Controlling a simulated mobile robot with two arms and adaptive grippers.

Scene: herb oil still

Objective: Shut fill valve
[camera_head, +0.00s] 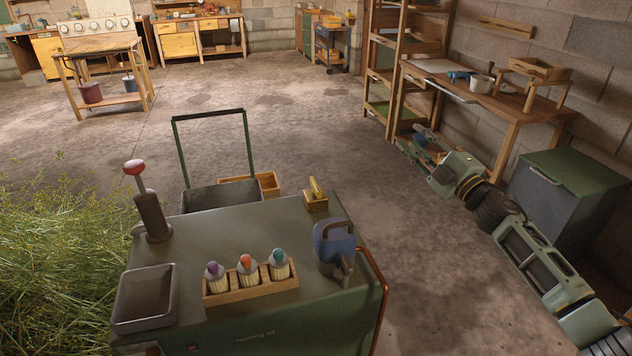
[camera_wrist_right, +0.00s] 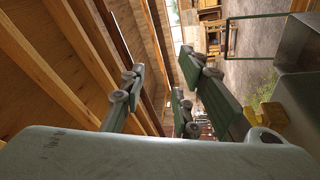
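I cannot make out a thing that is surely the fill valve in either view. A red-knobbed lever (camera_head: 134,168) stands on a dark post at the left of the green bench cart. My right gripper (camera_head: 418,146) is stretched out at the right, beyond the cart and close to the wooden side table. In the right wrist view its fingers (camera_wrist_right: 165,95) are spread apart with nothing between them. It is well away from the red-knobbed lever. My left gripper is not in view.
The green cart (camera_head: 300,225) carries a blue jug (camera_head: 334,248), a rack of bottles (camera_head: 250,283) and a metal tray (camera_head: 146,298). Cut herbs (camera_head: 60,265) pile at the left. A wooden side table (camera_head: 540,105) and grey cabinet (camera_head: 548,205) stand right.

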